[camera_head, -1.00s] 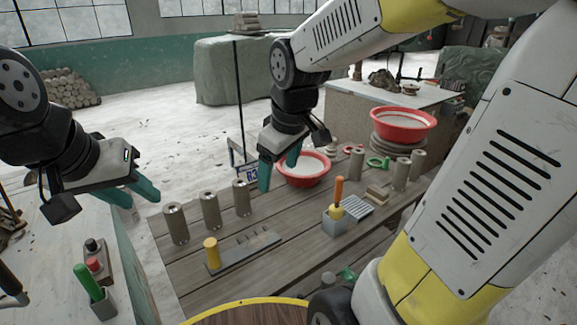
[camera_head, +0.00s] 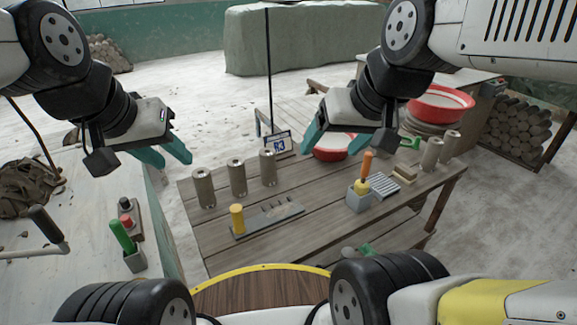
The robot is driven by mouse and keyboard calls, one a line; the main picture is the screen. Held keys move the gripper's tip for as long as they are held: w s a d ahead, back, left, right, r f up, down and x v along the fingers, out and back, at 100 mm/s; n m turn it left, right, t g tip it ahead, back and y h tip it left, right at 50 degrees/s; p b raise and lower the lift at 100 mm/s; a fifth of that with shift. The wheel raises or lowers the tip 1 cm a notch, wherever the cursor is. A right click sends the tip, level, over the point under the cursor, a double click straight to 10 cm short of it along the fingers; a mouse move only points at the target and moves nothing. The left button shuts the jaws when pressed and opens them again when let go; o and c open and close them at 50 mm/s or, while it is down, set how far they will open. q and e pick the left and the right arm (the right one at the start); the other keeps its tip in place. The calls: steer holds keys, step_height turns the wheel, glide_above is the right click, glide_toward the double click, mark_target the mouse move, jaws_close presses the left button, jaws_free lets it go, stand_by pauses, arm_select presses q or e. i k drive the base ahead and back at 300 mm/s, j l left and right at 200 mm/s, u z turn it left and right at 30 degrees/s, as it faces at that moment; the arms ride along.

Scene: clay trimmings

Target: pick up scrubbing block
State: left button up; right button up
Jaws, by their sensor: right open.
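No block is plainly marked as the scrubbing block. Small tan blocks (camera_head: 403,174) on the right part of the wooden table may be it; I cannot tell. My right gripper (camera_head: 346,146) is open and empty, above the back of the table, left of and higher than the tan blocks.
A grey holder (camera_head: 358,200) with an orange-handled tool and a ribbed grey plate (camera_head: 385,186) stand near the tan blocks. Several grey-brown cylinders (camera_head: 237,178) line the table's back left. A yellow cylinder (camera_head: 237,219) stands on a grey board.

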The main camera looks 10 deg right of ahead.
mark_target(405, 173)
steer(key=z, duration=1.35)
steer(key=i+l+u, duration=0.55)
steer(key=l, duration=0.25)
steer(key=k+u, duration=0.1)
steer(key=u, duration=1.45)
steer(key=z, duration=1.7)
